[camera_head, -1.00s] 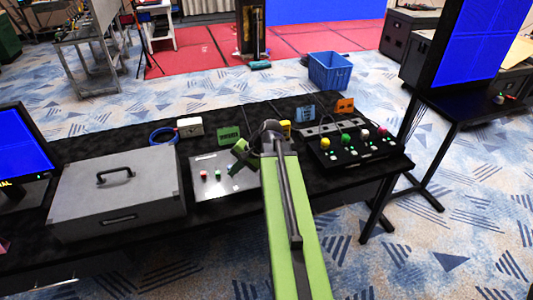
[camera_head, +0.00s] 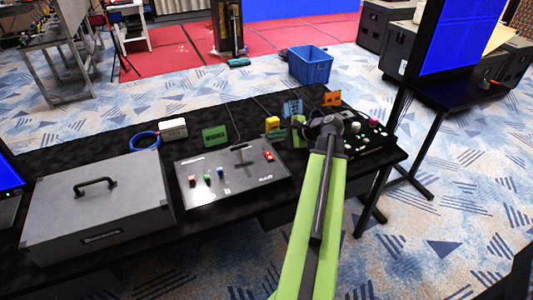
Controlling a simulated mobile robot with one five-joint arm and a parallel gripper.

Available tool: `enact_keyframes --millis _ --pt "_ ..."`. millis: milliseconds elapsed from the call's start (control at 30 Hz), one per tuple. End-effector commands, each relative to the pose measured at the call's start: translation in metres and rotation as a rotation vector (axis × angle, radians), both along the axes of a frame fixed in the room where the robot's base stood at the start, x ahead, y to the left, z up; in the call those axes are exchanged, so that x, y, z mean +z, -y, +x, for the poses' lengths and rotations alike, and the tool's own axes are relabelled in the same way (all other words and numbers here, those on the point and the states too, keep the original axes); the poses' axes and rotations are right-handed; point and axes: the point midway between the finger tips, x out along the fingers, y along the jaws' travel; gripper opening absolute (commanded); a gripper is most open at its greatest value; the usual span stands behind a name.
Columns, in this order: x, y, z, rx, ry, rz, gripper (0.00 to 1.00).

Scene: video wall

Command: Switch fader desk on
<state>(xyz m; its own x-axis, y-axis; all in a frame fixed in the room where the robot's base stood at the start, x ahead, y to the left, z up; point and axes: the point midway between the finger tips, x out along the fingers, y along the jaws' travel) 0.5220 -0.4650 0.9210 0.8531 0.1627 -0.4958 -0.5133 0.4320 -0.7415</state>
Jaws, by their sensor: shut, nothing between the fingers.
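A grey sloped panel (camera_head: 235,186) lies on the black table, with red, green and blue knobs (camera_head: 207,178), a black T-shaped lever (camera_head: 241,149) and a red switch (camera_head: 268,156). A black console (camera_head: 372,142) with coloured knobs and lit buttons is to its right, partly hidden by my arm. I cannot read which one is labelled the fader desk. My gripper (camera_head: 298,129) is shut and empty, above the table between the panel and the console; its fingertips are hard to make out.
A grey case (camera_head: 98,205) with a black handle takes up the table's left part. A white box (camera_head: 173,129), green sign (camera_head: 214,137), yellow block (camera_head: 272,124), blue sign (camera_head: 292,108) and orange sign (camera_head: 332,99) stand along the back. A blue crate (camera_head: 310,66) is on the floor beyond.

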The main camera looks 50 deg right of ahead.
Motion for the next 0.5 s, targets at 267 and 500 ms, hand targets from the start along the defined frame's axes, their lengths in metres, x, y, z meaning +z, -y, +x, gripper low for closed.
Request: enact_keyframes --millis 267,500 --pt "-0.036 0.003 0.010 0.003 -0.001 0.000 0.00" --pt "-0.070 0.006 0.020 0.005 -0.001 -0.001 0.00"
